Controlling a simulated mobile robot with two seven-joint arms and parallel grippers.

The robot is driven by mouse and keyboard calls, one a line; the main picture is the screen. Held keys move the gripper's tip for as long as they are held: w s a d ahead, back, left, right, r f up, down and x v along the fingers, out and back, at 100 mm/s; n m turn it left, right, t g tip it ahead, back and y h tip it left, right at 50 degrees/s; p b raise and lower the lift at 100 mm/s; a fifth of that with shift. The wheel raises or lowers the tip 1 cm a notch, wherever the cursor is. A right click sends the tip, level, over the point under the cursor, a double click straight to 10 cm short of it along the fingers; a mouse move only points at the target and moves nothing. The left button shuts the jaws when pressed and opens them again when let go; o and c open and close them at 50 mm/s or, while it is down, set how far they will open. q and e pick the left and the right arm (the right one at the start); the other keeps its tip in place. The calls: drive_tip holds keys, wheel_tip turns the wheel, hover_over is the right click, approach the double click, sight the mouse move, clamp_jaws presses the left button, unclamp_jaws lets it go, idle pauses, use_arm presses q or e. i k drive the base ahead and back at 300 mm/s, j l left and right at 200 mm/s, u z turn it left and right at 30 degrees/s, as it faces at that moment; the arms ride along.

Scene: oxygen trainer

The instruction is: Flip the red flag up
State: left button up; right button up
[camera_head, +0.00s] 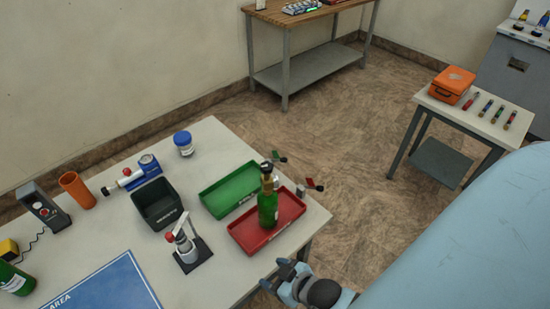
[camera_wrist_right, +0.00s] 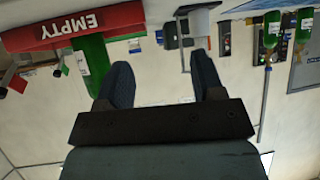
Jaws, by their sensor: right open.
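A small red flag (camera_head: 319,186) sticks out sideways from a short grey post (camera_head: 301,191) beside the red tray (camera_head: 291,227). It also shows at the left edge of the right wrist view (camera_wrist_right: 18,83). A similar green flag (camera_head: 281,157) is beside the green tray (camera_head: 225,200). A green bottle (camera_head: 267,210) stands upright in the red tray. My right gripper (camera_head: 276,275) is open and empty off the table's right edge, nearer than the red tray and apart from the flag. Its open fingers show in the wrist view (camera_wrist_right: 162,78). My left gripper is out of view.
A dark bin (camera_head: 158,206), a small clamp-like stand (camera_head: 186,247), a blue-lidded jar (camera_head: 184,144) and an orange cup (camera_head: 76,190) occupy the white table (camera_head: 222,270). Open floor (camera_head: 345,150) lies right of it. A side table (camera_head: 440,108) stands farther right.

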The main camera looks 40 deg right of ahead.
sight(312, 186)
drive_tip(key=z, duration=1.55)
drive_tip(key=k+l+z, duration=0.15)
